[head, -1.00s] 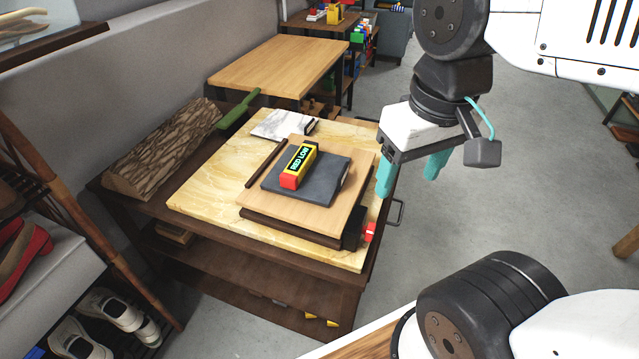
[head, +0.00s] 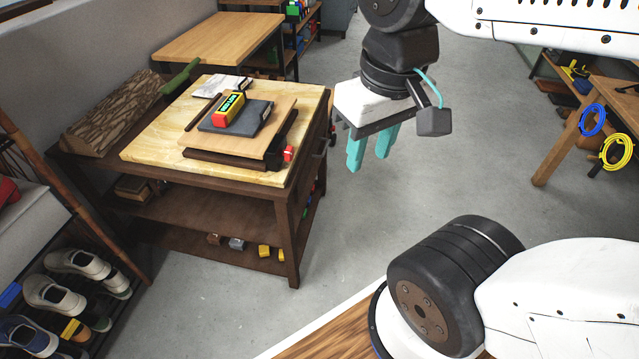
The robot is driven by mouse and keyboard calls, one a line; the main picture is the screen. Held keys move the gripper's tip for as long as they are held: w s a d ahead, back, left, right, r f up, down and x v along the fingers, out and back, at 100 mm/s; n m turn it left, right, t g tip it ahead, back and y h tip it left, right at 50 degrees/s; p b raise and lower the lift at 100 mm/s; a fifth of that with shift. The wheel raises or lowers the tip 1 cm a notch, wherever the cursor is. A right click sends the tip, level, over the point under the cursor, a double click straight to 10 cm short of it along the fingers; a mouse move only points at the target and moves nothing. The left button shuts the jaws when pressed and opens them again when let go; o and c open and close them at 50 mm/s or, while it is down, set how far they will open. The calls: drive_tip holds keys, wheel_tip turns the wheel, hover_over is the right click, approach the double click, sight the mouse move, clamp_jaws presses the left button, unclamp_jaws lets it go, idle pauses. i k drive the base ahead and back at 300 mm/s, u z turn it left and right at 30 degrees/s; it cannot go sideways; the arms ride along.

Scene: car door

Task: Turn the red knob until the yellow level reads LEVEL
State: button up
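The red knob (head: 288,153) sits at the right front corner of a wooden board assembly (head: 229,143) on the workbench. The yellow level (head: 229,106), with red ends and a small dark display, lies on a dark grey plate (head: 246,122) on top of that board. The display text is too small to read now. My gripper (head: 373,149) hangs in the air to the right of the bench, apart from the knob, with its two teal fingers pointing down. A gap shows between the fingers, and nothing is between them.
The workbench has a pale top (head: 152,145) and lower shelves (head: 190,215). A log (head: 113,112) lies along its left side. A shoe rack (head: 75,290) stands at the lower left. Another wooden table (head: 215,38) stands behind. Grey floor (head: 340,215) is clear to the right of the bench.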

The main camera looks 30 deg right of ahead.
sight(289, 154)
drive_tip(key=u, duration=0.3)
drive_tip(key=k, duration=0.2)
drive_tip(key=z, duration=0.95)
drive_tip(key=i, duration=0.9)
drive_tip(key=u, duration=0.65)
drive_tip(key=k, duration=1.25)
drive_tip(key=u, duration=0.7)
drive_tip(key=i, duration=1.05)
drive_tip(key=z, duration=0.45)
